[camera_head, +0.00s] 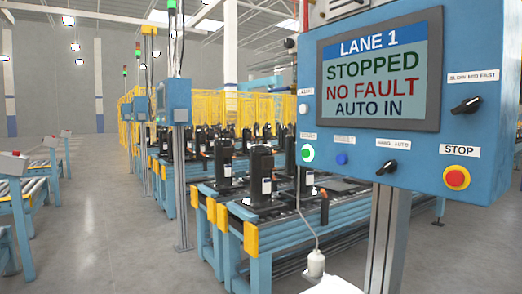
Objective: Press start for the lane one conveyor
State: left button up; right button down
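The blue lane one control panel (440,100) fills the right of the head view. Its screen (380,70) reads LANE 1, STOPPED, NO FAULT, AUTO IN. A round green button (307,153) with a white rim sits at the panel's lower left, under a small label too blurred to read surely. Neither of my grippers can be made out. A white shape shows at the bottom edge, and I cannot tell what it is.
Beside the green button are a blue button (342,159), a black selector (386,168) and a red STOP button (457,178). A speed selector (466,105) is above. The lane one conveyor (290,233) carries black compressors. Open floor lies left.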

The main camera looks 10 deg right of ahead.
aim_at(306, 152)
jog(key=i+j, duration=0.75)
jog(key=j, duration=0.1)
